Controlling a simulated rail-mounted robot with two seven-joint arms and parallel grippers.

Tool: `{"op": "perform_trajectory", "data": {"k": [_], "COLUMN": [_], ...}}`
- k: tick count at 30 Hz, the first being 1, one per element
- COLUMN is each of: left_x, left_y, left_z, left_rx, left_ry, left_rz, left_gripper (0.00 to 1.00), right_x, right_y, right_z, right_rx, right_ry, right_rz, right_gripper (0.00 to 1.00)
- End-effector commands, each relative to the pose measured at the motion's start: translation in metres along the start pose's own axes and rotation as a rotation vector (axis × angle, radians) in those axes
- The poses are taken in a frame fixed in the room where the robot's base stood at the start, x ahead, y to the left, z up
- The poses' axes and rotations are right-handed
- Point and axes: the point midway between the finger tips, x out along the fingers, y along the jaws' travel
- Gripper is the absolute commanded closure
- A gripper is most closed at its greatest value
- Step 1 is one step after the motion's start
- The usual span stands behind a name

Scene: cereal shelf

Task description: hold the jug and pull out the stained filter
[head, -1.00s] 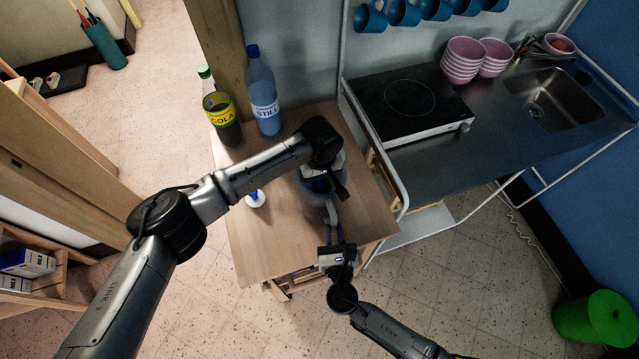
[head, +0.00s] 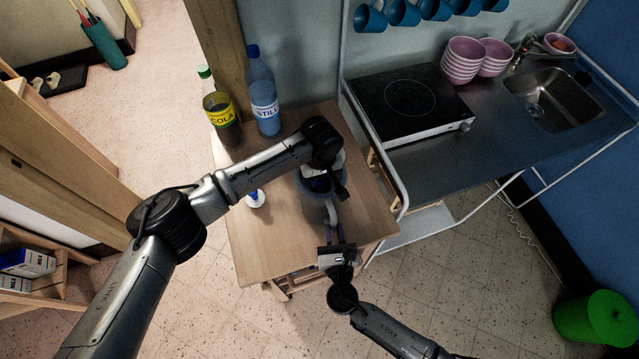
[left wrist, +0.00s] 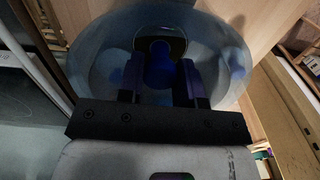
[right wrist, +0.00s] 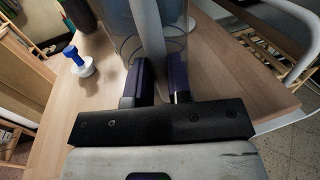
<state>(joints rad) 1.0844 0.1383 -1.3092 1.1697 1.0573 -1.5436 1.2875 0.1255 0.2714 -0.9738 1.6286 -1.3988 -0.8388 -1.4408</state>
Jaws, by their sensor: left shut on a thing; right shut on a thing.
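The clear, bluish jug (head: 307,190) stands on the wooden table, partly hidden under my left arm in the head view. My right gripper (head: 337,246) is shut on its grey handle (head: 331,214); the right wrist view shows the handle (right wrist: 150,35) between the fingers. My left gripper (left wrist: 160,76) is above the jug's open top, its fingers on both sides of a blue knob (left wrist: 160,62). The knob belongs to the filter inside the round jug (left wrist: 100,50). The filter's lower part and any stain are hidden.
A small white piece with a blue knob (head: 255,198) stands on the table (head: 270,240) left of the jug. A counter with a hotplate (head: 408,98) is to the right.

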Motion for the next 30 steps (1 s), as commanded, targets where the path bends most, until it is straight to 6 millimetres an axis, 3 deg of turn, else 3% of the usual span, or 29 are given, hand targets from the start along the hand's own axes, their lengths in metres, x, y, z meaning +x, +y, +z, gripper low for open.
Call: {"op": "perform_trajectory", "data": {"k": [30], "left_x": [-0.03], "left_y": [0.0], "left_z": [0.0], "left_rx": [0.0], "left_ry": [0.001], "left_rz": [0.001], "left_gripper": [1.0], "right_x": [0.0], "right_y": [0.0], "right_z": [0.0], "right_rx": [0.0], "right_ry": [0.0], "right_rz": [0.0], "right_gripper": [1.0]}}
